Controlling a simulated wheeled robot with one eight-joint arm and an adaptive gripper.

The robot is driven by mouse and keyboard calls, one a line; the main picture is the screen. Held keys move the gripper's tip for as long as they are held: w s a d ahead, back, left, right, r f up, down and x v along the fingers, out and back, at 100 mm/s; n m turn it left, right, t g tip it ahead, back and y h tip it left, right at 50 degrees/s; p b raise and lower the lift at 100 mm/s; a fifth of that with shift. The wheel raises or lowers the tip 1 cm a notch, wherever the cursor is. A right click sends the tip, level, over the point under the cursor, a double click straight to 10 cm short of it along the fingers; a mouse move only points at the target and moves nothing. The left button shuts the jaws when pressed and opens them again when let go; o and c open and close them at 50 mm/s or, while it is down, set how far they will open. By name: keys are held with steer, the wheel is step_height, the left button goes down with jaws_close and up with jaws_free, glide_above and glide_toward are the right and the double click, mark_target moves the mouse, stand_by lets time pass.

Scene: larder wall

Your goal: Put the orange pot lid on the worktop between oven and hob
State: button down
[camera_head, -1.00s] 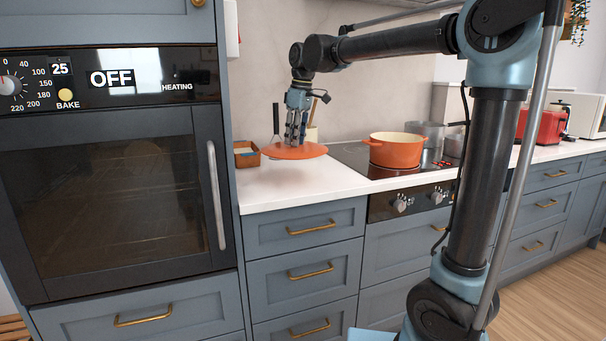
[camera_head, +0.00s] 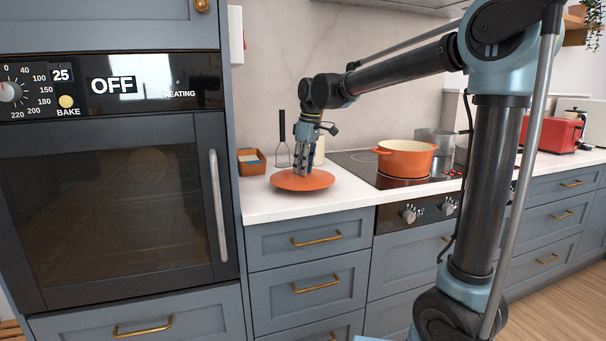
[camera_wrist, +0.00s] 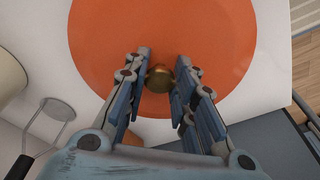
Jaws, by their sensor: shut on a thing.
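The orange pot lid (camera_head: 303,181) is a flat round disc at or just above the white worktop (camera_head: 262,207) between the oven and the hob; I cannot tell whether it fully rests there. My gripper (camera_head: 301,171) points down over the lid's middle, shut on its knob. In the wrist view, the brass knob (camera_wrist: 160,78) sits between the fingers of my gripper (camera_wrist: 162,80), with the orange lid (camera_wrist: 165,30) spread out beyond. The oven (camera_head: 115,200) stands at the left. The hob (camera_head: 360,164) lies to the right of the lid.
An orange pot (camera_head: 406,160) stands on the hob.

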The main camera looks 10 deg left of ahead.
steer(key=shift+f, duration=1.05)
steer(key=c, duration=1.3)
jaws_free()
